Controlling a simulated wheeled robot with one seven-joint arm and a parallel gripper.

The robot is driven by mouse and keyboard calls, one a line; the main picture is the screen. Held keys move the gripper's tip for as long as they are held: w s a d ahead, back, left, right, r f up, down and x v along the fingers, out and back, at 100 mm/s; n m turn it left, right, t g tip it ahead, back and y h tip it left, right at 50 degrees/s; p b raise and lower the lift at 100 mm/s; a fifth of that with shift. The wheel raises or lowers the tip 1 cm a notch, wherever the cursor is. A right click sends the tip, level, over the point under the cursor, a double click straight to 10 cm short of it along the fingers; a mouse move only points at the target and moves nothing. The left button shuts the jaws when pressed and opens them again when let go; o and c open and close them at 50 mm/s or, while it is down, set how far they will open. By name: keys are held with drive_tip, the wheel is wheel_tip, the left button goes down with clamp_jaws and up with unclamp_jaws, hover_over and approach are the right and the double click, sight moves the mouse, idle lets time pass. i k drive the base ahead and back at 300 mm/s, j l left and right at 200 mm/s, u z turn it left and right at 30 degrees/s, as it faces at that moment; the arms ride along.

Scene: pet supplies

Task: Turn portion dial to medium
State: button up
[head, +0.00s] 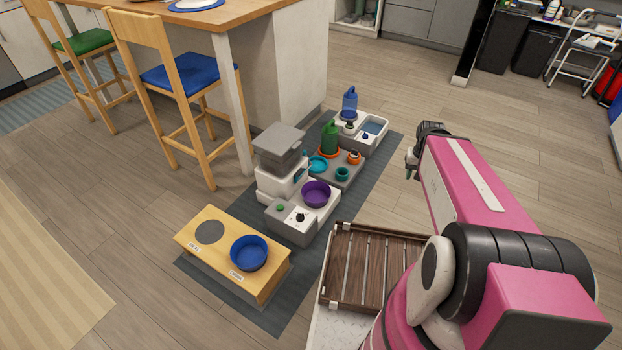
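The feeder (284,180) is a white and grey machine with a grey lidded hopper on top, standing on the dark mat. A purple bowl (316,192) sits at its front. A small black dial (299,217) is on a pale panel on the feeder's grey base, with a green button (280,208) to its left. The dial's marks and setting are too small to read. My gripper (411,168) is dark, at the end of my pink arm, to the right of the feeder and well apart from it. Its fingers are mostly hidden, so their opening is unclear.
A wooden stand (215,253) with a blue bowl (249,251) is at the mat's near end. Farther along are a grey station (339,180) with a green bottle and a white station (374,121) with a blue bottle. A slatted wooden tray (365,262) is near my arm. Stools stand left.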

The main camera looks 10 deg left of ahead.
sight(301, 218)
drive_tip(key=k+l+u, duration=0.1)
drive_tip(key=u, duration=0.3)
drive_tip(key=k+u, duration=0.55)
drive_tip(key=u, duration=0.2)
